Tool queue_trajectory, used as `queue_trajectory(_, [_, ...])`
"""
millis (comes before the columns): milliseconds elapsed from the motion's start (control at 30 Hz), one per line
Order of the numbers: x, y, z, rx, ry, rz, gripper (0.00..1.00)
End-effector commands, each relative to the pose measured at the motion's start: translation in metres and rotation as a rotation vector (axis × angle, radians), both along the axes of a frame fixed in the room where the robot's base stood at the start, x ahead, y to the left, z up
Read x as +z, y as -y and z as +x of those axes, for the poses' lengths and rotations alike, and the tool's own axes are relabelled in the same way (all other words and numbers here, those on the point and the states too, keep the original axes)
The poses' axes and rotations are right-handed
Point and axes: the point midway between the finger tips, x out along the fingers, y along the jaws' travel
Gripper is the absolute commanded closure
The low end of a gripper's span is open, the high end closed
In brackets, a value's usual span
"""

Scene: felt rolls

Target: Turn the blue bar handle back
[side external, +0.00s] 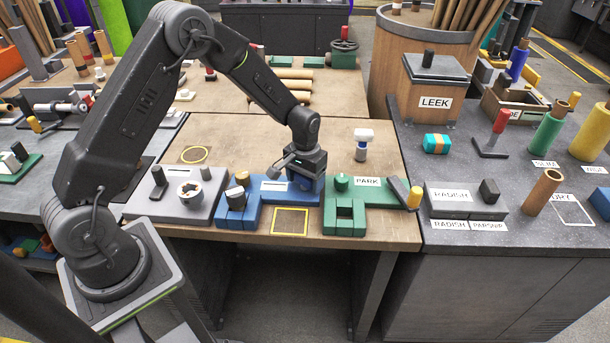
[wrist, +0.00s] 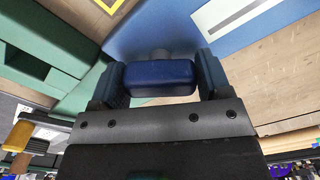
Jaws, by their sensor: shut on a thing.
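The blue bar handle (wrist: 160,78) is a dark blue rounded block between my gripper's two fingers in the wrist view. My gripper (wrist: 160,85) is shut on it, with one finger at each end. In the side view my gripper (side external: 306,178) points down at the right part of the blue fixture (side external: 268,190), and the handle is mostly hidden there by the gripper. The fixture's blue surface (wrist: 180,28) lies just beyond the handle in the wrist view.
A green fixture labelled PARK (side external: 345,212) with a yellow-ended lever (side external: 413,197) stands close on the right. A grey fixture (side external: 175,197) stands on the left. A yellow-outlined square (side external: 290,221) lies in front. The bench behind the blue fixture is mostly clear.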

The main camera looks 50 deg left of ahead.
Motion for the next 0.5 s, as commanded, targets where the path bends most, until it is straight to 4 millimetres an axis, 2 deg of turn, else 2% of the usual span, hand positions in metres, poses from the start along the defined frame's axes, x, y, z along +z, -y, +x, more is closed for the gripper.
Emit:
queue_trajectory(300, [-0.0020, 0.0000, -0.0003, 0.454, 0.000, 0.000, 0.62])
queue_trajectory(500, [-0.0025, -0.0001, -0.0004, 0.612, 0.000, 0.000, 0.62])
